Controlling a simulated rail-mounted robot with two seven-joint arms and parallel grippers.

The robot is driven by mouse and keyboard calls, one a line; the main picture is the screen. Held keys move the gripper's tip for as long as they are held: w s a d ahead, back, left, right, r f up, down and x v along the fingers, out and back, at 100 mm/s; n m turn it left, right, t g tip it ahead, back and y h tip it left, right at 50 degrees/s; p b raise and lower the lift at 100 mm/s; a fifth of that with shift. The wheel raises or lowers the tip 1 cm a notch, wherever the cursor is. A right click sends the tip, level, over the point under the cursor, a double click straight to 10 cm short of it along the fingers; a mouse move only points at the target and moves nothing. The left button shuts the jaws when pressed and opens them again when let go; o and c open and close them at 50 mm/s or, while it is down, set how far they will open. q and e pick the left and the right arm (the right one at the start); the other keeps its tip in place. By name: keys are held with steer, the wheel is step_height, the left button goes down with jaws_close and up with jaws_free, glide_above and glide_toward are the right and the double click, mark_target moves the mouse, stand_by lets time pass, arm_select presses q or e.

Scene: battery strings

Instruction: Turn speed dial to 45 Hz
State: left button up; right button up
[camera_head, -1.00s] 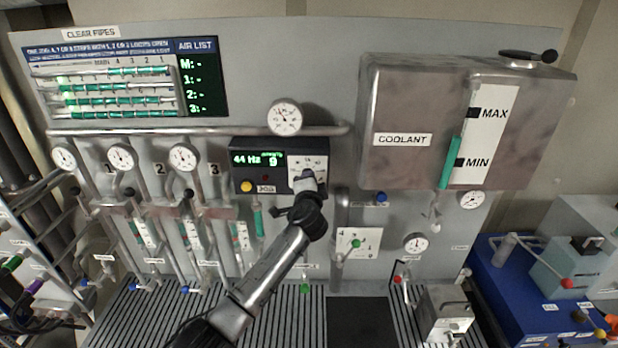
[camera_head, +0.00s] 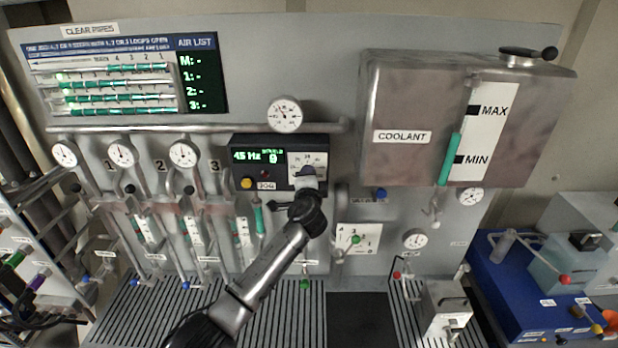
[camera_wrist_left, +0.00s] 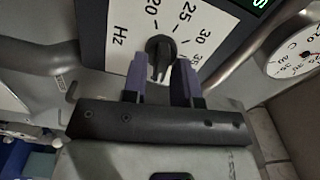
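The speed dial is a black knob (camera_wrist_left: 160,50) on a white scale plate marked Hz, seen close in the left wrist view. Its control box (camera_head: 240,178) hangs at the middle of the panel in the head view, and its green display (camera_head: 255,156) reads 45 Hz. My left gripper (camera_head: 307,178) is in front of the dial. In the left wrist view its two purple fingers (camera_wrist_left: 160,75) stand apart on either side of the knob, with narrow gaps visible; contact is not clear. My right gripper is not in view.
A yellow button (camera_head: 246,184) and a small red light sit left of the dial. A round gauge (camera_head: 284,114) and a pipe are above it. The coolant tank (camera_head: 410,90) juts out to the right. A valve plate with a green knob (camera_head: 355,239) is below right.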

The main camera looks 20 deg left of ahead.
arm_select(q)
steer(key=shift+o, duration=0.8)
steer(key=shift+s, duration=0.1)
steer(key=b+v, duration=0.3)
steer(key=v, duration=1)
steer(key=shift+s, duration=0.3)
steer(key=shift+d, duration=0.15)
